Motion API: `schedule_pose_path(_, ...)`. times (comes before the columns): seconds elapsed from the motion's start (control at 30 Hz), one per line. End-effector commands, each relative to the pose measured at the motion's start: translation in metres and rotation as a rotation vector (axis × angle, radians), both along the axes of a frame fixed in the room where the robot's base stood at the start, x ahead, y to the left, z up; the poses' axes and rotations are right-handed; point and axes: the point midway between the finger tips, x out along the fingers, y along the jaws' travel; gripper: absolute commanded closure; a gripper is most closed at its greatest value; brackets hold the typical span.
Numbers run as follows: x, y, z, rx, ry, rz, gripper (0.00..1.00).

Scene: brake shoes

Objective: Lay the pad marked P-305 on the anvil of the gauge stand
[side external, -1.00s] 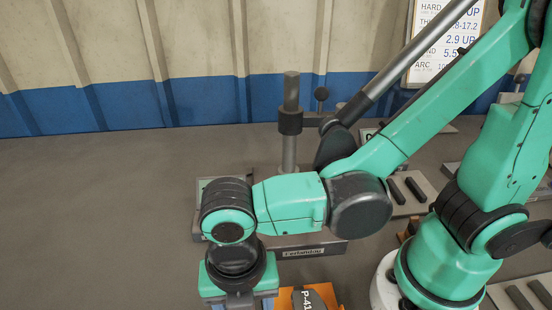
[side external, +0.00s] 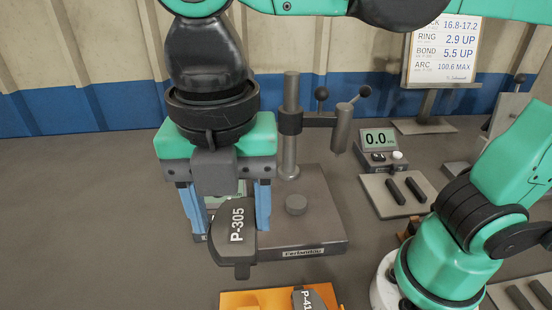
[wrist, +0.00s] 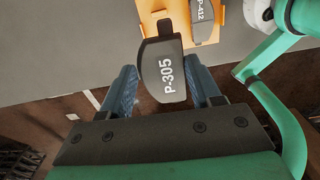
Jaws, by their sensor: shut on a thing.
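My gripper (side external: 228,215) is shut on the dark grey pad marked P-305 (side external: 236,238) and holds it up in the air, its label facing the side camera. In the wrist view the pad (wrist: 166,70) sits between the blue fingers of my gripper (wrist: 163,90). The gauge stand (side external: 322,240) is behind and to the right of the pad, with a dark base and an upright post. Its anvil, a small round disc (side external: 296,204), is bare. My gripper and the pad cover the left part of the base.
An orange tray (side external: 240,300) at the front holds another pad marked P-41, partly cut off (side external: 308,300); the wrist view reads P-412 (wrist: 203,20). A readout box showing 0.0 (side external: 378,150) and a plate with two dark bars (side external: 398,192) stand right. The left table is clear.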

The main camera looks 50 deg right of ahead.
Motion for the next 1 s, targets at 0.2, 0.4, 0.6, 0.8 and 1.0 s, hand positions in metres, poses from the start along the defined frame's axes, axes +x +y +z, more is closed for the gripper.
schedule_pose_path(0.2, 0.04, -0.053, -0.025, 0.0, -0.001, -0.451, 1.0)
schedule_pose_path(0.4, 0.062, -0.123, -0.055, 0.001, -0.002, -0.969, 1.0)
schedule_pose_path(0.6, 0.062, -0.177, -0.077, 0.001, -0.002, -1.354, 1.0)
schedule_pose_path(0.8, 0.058, -0.199, -0.086, 0.0, -0.003, -1.521, 1.0)
schedule_pose_path(1.0, 0.058, -0.201, -0.1, 0.001, -0.003, -1.54, 1.0)
